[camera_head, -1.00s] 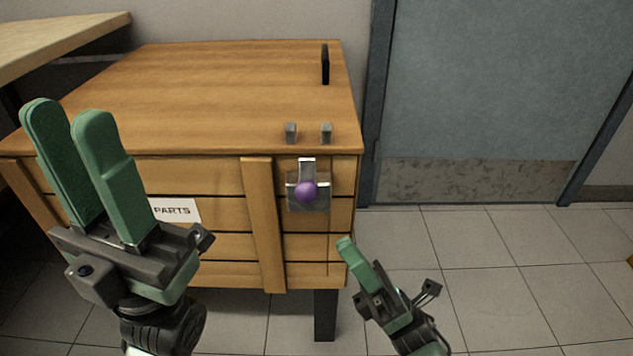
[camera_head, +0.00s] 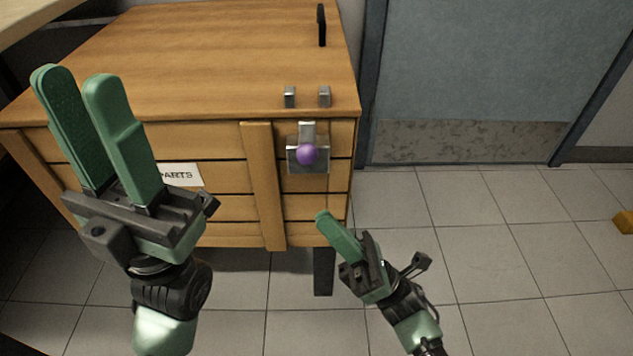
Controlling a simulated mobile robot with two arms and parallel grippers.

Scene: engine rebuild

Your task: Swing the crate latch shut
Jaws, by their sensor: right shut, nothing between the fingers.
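The wooden crate (camera_head: 200,70) stands with its lid down. The crate latch (camera_head: 308,135) is a grey metal plate and tab with a purple knob (camera_head: 308,154) on the front face near the right corner. Two small metal lugs (camera_head: 290,97) stand on the lid edge above it. The tab reaches up toward the lid edge; whether it engages the lugs I cannot tell. My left gripper (camera_head: 82,82) is open and empty in front of the crate's left part. My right gripper (camera_head: 322,214) is shut and empty, below the latch and apart from it.
A black upright handle (camera_head: 321,25) stands at the lid's back right. A PARTS label (camera_head: 181,175) is on the front. A grey-blue door (camera_head: 490,70) is behind on the right. The tiled floor (camera_head: 480,250) at right is mostly clear, with a yellow object (camera_head: 624,222) at the edge.

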